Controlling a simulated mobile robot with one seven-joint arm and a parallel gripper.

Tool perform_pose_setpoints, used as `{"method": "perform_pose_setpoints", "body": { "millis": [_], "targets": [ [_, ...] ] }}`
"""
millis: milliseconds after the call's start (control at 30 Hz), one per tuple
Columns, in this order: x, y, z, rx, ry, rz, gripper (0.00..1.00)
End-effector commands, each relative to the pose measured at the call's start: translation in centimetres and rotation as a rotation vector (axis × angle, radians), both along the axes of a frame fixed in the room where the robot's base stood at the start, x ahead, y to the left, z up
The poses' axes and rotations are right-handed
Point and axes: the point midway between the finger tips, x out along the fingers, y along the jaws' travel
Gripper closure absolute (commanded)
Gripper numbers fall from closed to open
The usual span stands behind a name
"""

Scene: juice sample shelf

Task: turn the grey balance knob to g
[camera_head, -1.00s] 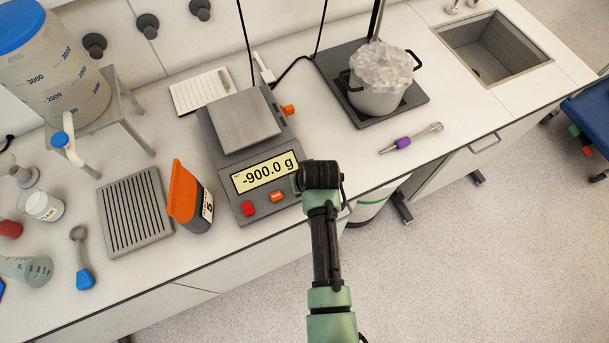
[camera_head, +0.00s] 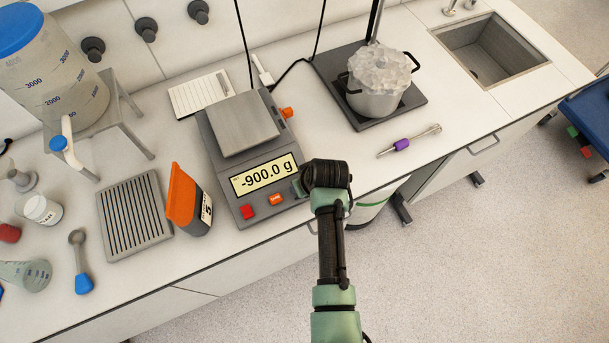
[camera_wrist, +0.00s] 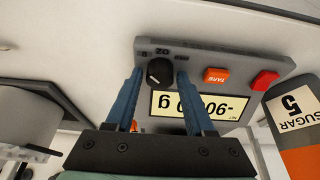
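The grey balance (camera_head: 228,165) stands on the bench and its display (camera_head: 265,177) reads -900.0 g. Its dark grey knob (camera_wrist: 160,72) shows in the wrist view with a pale pointer mark. Small labels sit around the knob; "oz" (camera_wrist: 162,51) appears upside down above it, and the labels on either side are too small to read surely. My gripper (camera_wrist: 159,74) has its blue fingers on either side of the knob, with a visible gap to each finger. In the head view my arm's end hides the knob and the fingers.
An orange TARE button (camera_wrist: 217,76) and a red button (camera_wrist: 264,80) lie beside the knob on the panel. An orange sugar box (camera_head: 187,200) stands left of the balance. A pot of ice (camera_head: 376,103) sits on a hotplate behind right. A purple-handled tool (camera_head: 402,144) lies on the bench.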

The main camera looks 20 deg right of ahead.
Motion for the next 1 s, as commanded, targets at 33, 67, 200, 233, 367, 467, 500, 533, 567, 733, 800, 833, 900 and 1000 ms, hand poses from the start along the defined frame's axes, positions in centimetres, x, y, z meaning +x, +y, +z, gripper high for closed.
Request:
{"method": "perform_pose_setpoints", "body": {
  "millis": [33,67,200,233,367,467,500,533,567,733,800,833,900,1000],
  "targets": [
    [0.0,0.0,0.0,0.0,0.0,0.0,0.35],
    [0.0,0.0,0.0,0.0,0.0,0.0,0.29],
    [0.0,0.0,0.0,0.0,-0.001,-0.001,0.28],
    [0.0,0.0,0.0,0.0,-0.001,-0.001,0.28],
    [0.0,0.0,0.1,0.0,-0.001,-0.001,0.28],
    [-0.1,0.0,0.4,0.0,-0.002,-0.002,0.28],
    [-0.2,-0.1,0.6,-0.001,-0.004,-0.003,0.28],
    [-0.3,-0.1,0.9,-0.001,-0.004,-0.003,0.28],
    [-0.4,-0.1,1.2,0.0,-0.004,-0.002,0.28],
    [-1.3,-0.1,3.5,-0.002,-0.005,-0.003,0.28],
    [-1.8,-0.1,4.6,-0.001,-0.004,-0.003,0.28],
    [-2.1,-0.1,5.0,-0.002,-0.005,-0.002,0.28],
    [-2.5,-0.2,6.2,-0.001,-0.005,-0.002,0.28],
    [-3.2,-0.2,7.9,-0.002,-0.005,-0.003,0.28]
  ]
}}
